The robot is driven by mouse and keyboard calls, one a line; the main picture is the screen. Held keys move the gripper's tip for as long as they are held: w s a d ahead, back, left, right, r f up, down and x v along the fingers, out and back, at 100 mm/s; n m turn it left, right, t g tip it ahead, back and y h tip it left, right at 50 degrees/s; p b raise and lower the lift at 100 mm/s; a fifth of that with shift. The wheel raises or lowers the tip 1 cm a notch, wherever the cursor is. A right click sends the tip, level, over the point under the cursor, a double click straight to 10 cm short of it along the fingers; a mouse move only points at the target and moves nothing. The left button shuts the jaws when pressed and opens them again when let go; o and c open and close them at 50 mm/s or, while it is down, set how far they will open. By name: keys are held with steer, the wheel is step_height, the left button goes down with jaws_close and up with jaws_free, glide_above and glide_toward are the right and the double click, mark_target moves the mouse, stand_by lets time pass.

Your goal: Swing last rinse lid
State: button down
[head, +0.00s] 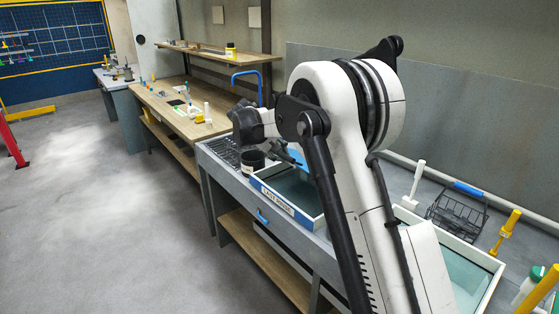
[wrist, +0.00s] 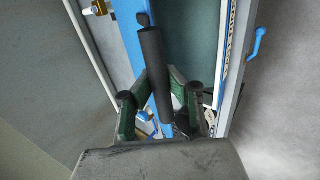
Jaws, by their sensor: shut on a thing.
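The last rinse tub (head: 277,199) carries a front label reading "LAST RINSE" and has a pale rim with teal inside. It stands on the grey bench, partly hidden behind my arm. A blue panel, apparently the lid (head: 296,157), shows at its back beside my gripper (head: 283,153). In the wrist view the lid shows as a narrow blue strip (wrist: 133,38), seen nearly edge-on. A dark round handle (wrist: 155,75) runs down between the fingers of my gripper (wrist: 162,113), which is shut on it. The lid's exact tilt is hard to tell.
A second open tub (head: 482,262), a wire basket (head: 457,213) and a yellow-handled tool (head: 507,229) are to the right. A blue hook (head: 262,216) projects from the bench front.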

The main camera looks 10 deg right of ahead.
steer(key=shift+r, duration=0.3)
steer(key=w+d+r+p, duration=0.2)
steer(key=d+r, duration=0.2)
steer(key=r, duration=0.2)
steer(key=shift+w+d+r+p, duration=0.15)
steer(key=shift+d+r+p, duration=0.1)
steer(key=shift+p, duration=0.15)
stand_by(0.5)
steer(key=w+d+r+p, duration=0.2)
steer(key=d+r, duration=0.2)
steer(key=d, duration=0.1)
steer(key=shift+w+d+r, duration=0.35)
steer(key=shift+d+r, duration=0.05)
steer(key=shift+d+r+p, duration=0.1)
steer(key=shift+p, duration=0.2)
